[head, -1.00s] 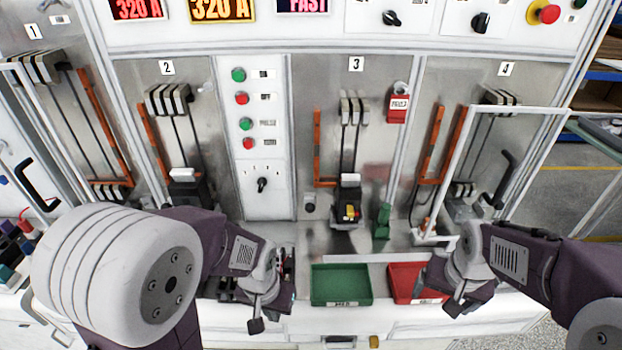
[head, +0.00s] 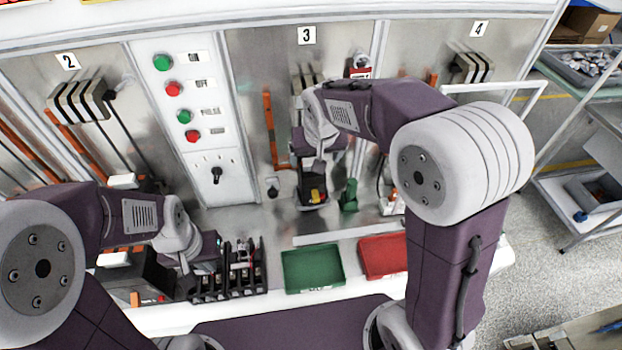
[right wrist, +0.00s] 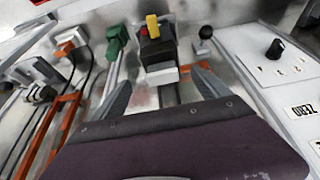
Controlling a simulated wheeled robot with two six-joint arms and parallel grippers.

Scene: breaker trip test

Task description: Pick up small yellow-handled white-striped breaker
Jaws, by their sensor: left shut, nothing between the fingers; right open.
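The small breaker with a yellow handle (head: 315,195) sits in bay 3, on the floor of the bay against the back panel. In the right wrist view its black body carries a yellow handle (right wrist: 153,27) and a pale stripe on the near side (right wrist: 161,76). My right gripper (head: 318,160) is open just above and in front of it. In the right wrist view the open fingers (right wrist: 163,88) point toward the breaker, with nothing between them. My left gripper (head: 198,262) is shut and empty beside the black rack at lower left.
A green tray (head: 313,268) and a red tray (head: 383,256) lie in front of bay 3. A black rack (head: 232,285) with several slots stands left of them. A green lever (right wrist: 116,42) stands beside the breaker, and a black knob (right wrist: 206,33) on its other side.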

